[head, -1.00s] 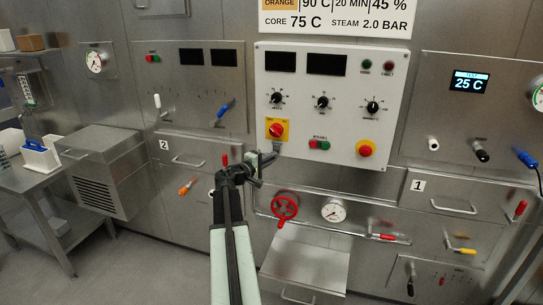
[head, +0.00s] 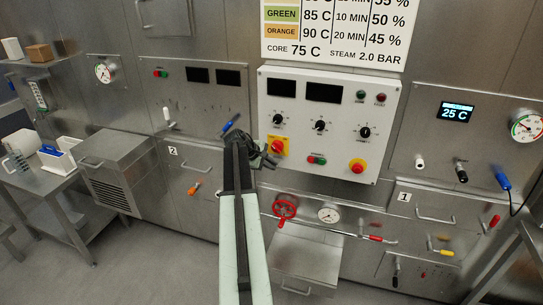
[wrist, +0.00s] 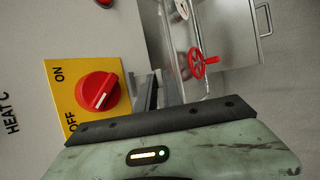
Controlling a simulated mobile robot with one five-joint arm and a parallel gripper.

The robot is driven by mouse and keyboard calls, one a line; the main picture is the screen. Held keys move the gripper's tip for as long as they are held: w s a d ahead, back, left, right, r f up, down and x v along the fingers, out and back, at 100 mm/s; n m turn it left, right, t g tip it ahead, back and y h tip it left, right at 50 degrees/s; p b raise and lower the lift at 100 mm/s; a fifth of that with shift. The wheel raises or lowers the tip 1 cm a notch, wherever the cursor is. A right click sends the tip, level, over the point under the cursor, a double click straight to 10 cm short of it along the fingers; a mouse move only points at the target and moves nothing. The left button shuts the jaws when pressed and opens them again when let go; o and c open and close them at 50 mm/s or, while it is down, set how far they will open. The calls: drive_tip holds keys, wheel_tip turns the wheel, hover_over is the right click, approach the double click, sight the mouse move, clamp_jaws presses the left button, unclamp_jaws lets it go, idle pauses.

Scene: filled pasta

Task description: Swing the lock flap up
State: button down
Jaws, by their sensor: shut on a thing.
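The red rotary switch (head: 277,146) sits on a yellow plate at the lower left of the white control panel. In the wrist view the switch (wrist: 97,91) is close, its plate marked ON and OFF. My gripper (head: 265,160) is at the plate's lower edge in the head view. In the wrist view a narrow grey metal piece, apparently the lock flap (wrist: 148,93), stands beside the plate's edge. My gripper is shut on it, though its fingertips are mostly hidden behind the dark bar of the gripper body. The flap's exact angle cannot be told.
The white panel (head: 341,149) carries black dials, a red-and-green button pair and a red stop button (head: 358,166). Below it are a red handwheel (head: 285,209), a gauge (head: 329,214) and pipes. A drawer front (head: 191,156) lies to the left.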

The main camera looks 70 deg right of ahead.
drive_tip(key=r+y+p, duration=0.1)
drive_tip(key=y+p, duration=0.1)
drive_tip(key=r+y+p, duration=0.1)
drive_tip(key=y+p, duration=0.1)
drive_tip(key=p, duration=0.1)
drive_tip(key=shift+d+r+n, duration=0.2)
drive_tip(key=shift+d+n, duration=0.2)
drive_tip(key=shift+y, duration=0.4)
drive_tip(key=c, duration=1.5)
unclamp_jaws()
drive_tip(key=shift+r, duration=0.1)
drive_tip(key=shift+r+p, duration=0.25)
drive_tip(key=shift+p, duration=0.05)
drive_tip(key=p+v, duration=0.6)
drive_tip(key=v, duration=0.1)
drive_tip(key=shift+w+a+r+p, duration=0.1)
drive_tip(key=shift+a+r+p, duration=0.1)
drive_tip(key=shift+p, duration=0.2)
